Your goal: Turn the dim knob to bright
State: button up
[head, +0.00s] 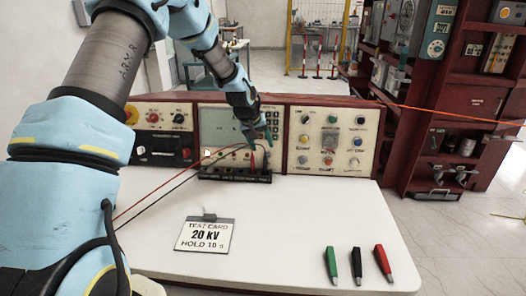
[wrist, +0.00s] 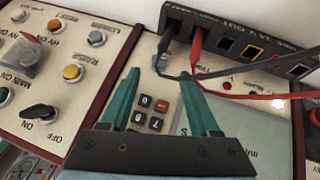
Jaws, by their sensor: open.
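My gripper (head: 258,133) is in front of the middle console panel, near its keypad, in the head view. In the wrist view my gripper (wrist: 160,76) has two teal fingers spread apart with nothing between them but the keypad (wrist: 152,113) behind. No label reading dim or bright is legible, so I cannot tell which knob is the dim knob. A black rotary knob (wrist: 41,113) marked ON and OFF shows at the left of the wrist view, apart from the fingers. Another black knob (head: 179,118) is on the left panel in the head view.
A black socket block (head: 234,174) with red and black leads stands below the panel; the leads cross near my fingers. The right panel (head: 318,150) holds several buttons and knobs. A test card (head: 205,235) and several pens (head: 356,264) lie on the white table; its middle is otherwise clear.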

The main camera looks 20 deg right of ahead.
aim_at(266, 155)
jog(key=shift+p+x, duration=0.65)
jog(key=shift+x, duration=2.25)
jog(key=shift+s, duration=0.1)
grip_shut()
